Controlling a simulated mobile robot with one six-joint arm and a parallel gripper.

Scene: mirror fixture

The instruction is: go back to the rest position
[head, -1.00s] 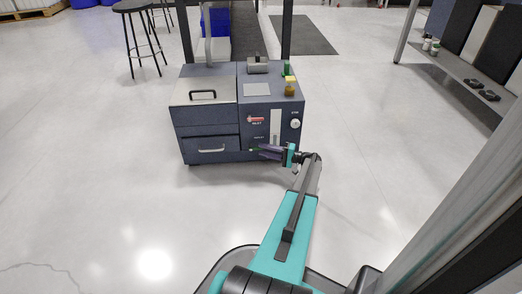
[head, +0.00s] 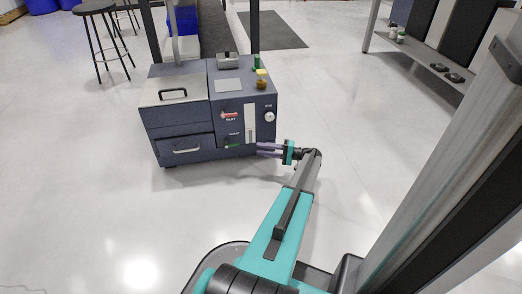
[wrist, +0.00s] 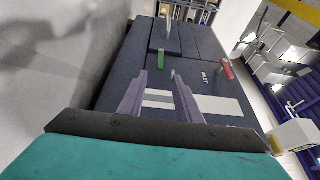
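My gripper (head: 266,150) is at the lower right front of the dark blue machine (head: 180,120) in the head view. Its two purple fingers are spread, and nothing is between them. In the wrist view the open fingers (wrist: 160,88) point at the machine's front panel, with a pale strip beyond them. I cannot tell the exact gap to the panel. The drawer (head: 186,149) and lid (head: 172,88) look shut.
A yellow-topped knob (head: 261,76) and a grey block (head: 227,61) are on top of the machine. A bench (head: 425,60) with small items stands at the right, behind a large grey post (head: 450,150). Stools (head: 100,40) stand at the far left. The floor around the machine is clear.

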